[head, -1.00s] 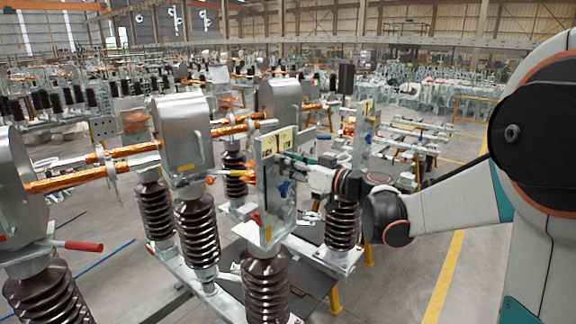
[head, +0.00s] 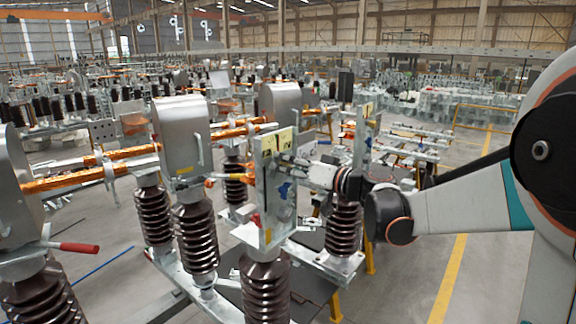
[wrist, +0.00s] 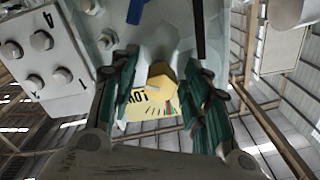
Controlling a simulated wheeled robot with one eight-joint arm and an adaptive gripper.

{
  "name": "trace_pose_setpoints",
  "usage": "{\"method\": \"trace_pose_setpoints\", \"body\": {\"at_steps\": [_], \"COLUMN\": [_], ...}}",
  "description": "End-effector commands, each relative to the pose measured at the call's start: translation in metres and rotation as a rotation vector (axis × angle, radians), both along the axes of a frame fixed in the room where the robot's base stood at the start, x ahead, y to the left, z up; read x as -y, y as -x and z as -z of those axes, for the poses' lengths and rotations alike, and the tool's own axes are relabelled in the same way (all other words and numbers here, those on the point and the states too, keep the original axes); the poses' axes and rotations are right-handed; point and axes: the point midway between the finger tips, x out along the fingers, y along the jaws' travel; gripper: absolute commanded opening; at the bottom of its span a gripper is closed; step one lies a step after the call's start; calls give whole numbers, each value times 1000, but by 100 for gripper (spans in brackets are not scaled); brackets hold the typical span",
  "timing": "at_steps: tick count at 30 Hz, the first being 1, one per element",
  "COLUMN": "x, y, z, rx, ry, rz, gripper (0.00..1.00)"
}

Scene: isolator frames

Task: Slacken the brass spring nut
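The brass nut (wrist: 161,76) is a yellow hexagonal piece in the middle of the wrist view. A yellow label (wrist: 150,104) with dark lettering and coloured marks shows behind it. My gripper (wrist: 160,68) is open, with one dark green finger on each side of the nut and visible gaps between. I cannot tell how deep the nut sits between the fingertips. In the head view my gripper (head: 303,169) is at the right side of an upright metal plate (head: 268,195) with yellow labels on top. The nut cannot be made out there.
A grey block with round studs (wrist: 38,50) is close on the left of the wrist view. Brown ribbed insulators (head: 265,285) stand below the plate. Copper-coloured bars (head: 125,153) and a metal housing (head: 180,135) are to the left. Open floor (head: 405,285) lies at the right.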

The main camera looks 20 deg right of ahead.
Motion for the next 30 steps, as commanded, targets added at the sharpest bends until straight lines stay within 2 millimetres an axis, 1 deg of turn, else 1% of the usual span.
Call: {"method": "trace_pose_setpoints", "body": {"at_steps": [5, 8, 11, 21, 25, 30], "x": [1, 6, 16, 56, 65, 70], "y": [2, 8, 21, 75, 88, 96], "z": [0, 0, 0, 0, 0, 0], "rx": [0, 0, 0, 0, 0, 0], "ry": [0, 0, 0, 0, 0, 0], "rz": [0, 1, 3, 4, 2, 1], "gripper": [43, 43, 43, 43, 43, 43]}}
